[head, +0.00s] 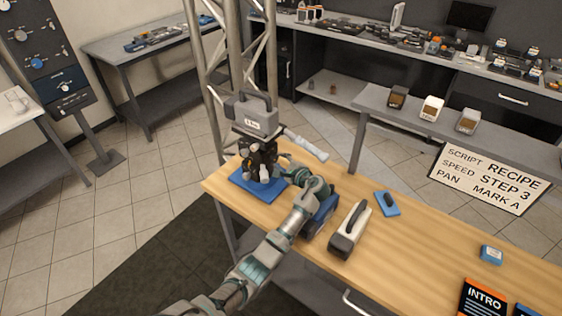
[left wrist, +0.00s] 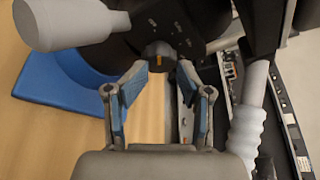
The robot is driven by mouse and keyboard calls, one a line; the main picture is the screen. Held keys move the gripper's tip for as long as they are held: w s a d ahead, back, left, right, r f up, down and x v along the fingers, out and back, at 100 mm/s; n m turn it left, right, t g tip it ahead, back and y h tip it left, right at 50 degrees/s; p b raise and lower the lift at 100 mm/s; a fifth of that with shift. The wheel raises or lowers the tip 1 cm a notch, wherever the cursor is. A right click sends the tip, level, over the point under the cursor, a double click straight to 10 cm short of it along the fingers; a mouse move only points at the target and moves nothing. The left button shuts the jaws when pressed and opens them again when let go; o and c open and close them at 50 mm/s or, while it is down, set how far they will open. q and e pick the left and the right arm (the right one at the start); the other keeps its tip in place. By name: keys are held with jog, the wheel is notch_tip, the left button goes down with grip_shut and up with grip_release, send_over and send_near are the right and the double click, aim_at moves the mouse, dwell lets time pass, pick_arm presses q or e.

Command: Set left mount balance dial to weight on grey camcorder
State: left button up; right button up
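The grey camcorder (head: 255,113) sits on top of a dark mount (head: 261,158), which stands on a blue base (head: 246,184) at the table's left end. A small label on its side is too small to read surely. My left gripper (head: 284,168) is beside the mount's right side, partly hidden by its own arm. In the left wrist view, a dark round dial (left wrist: 159,56) with an orange mark lies just beyond and between the fingertips of the open left gripper (left wrist: 160,78). I cannot tell whether they touch it. My right gripper is not in view.
A pale handle (head: 305,145) sticks out right from the mount. A white-and-black device (head: 350,231) and a blue pad (head: 387,203) lie right of my left arm. A truss (head: 217,80) stands behind the mount.

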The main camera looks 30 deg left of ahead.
pick_arm(q)
jog(key=shift+o, duration=0.5)
jog(key=shift+s+a+r, duration=0.1)
jog(key=shift+s+a, duration=0.05)
jog(key=shift+a, duration=1.05)
jog(key=shift+f, duration=0.2)
grip_shut()
jog(key=shift+w+d+f, duration=0.15)
jog(key=shift+w+f, duration=0.05)
jog(key=o, duration=0.8)
grip_release()
jog(key=shift+s+d, duration=0.15)
jog(key=shift+d, duration=0.05)
jog(key=shift+o, duration=0.5)
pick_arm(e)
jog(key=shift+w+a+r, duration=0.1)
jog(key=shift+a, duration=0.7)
pick_arm(q)
jog(key=shift+d+r, duration=0.1)
jog(key=shift+r, duration=0.05)
jog(key=shift+d, duration=0.2)
jog(key=v, duration=1.1)
jog(key=shift+d, duration=0.3)
